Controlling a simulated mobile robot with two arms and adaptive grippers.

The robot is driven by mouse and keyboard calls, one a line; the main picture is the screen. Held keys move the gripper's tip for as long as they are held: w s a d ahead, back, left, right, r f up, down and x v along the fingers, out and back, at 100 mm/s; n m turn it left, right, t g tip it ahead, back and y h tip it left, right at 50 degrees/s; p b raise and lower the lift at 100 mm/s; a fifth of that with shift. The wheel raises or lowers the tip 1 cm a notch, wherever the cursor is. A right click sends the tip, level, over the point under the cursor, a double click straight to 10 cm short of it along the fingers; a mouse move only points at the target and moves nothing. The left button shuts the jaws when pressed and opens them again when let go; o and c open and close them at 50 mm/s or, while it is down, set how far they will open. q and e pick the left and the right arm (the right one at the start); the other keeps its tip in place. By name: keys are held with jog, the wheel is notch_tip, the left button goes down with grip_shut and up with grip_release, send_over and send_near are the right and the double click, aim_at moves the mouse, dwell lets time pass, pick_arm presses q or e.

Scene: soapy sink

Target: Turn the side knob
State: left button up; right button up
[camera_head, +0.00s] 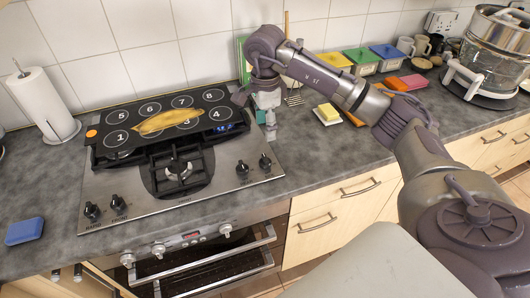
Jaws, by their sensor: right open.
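A black panel (110,150) with numbered circles lies tilted over the back of the steel stove (140,206). A yellow, flat item (168,121) rests on it. A small orange round piece (91,133) is at the panel's left side. Dark knobs sit on the stove top: two at front left (118,202), one at right (242,169) and one near the right edge (265,162). I cannot tell which is the side knob. My right gripper (269,122) is open and points down beside the panel's right end, behind the right-edge knob. Its fingertips are small and partly unclear. My left gripper is out of view.
Oven-front knobs (158,250) and a handle (210,260) are below. A paper towel roll (45,103) stands at left, a blue sponge (24,231) at front left. Coloured boxes (386,56) and a large pot (495,45) are at right.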

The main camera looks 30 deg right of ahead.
aim_at(265, 158)
notch_tip(265, 158, down, 10)
jog(key=p, duration=0.2)
jog(key=shift+r+p, duration=0.15)
jog(key=shift+p, duration=0.15)
jog(key=shift+f, duration=0.75)
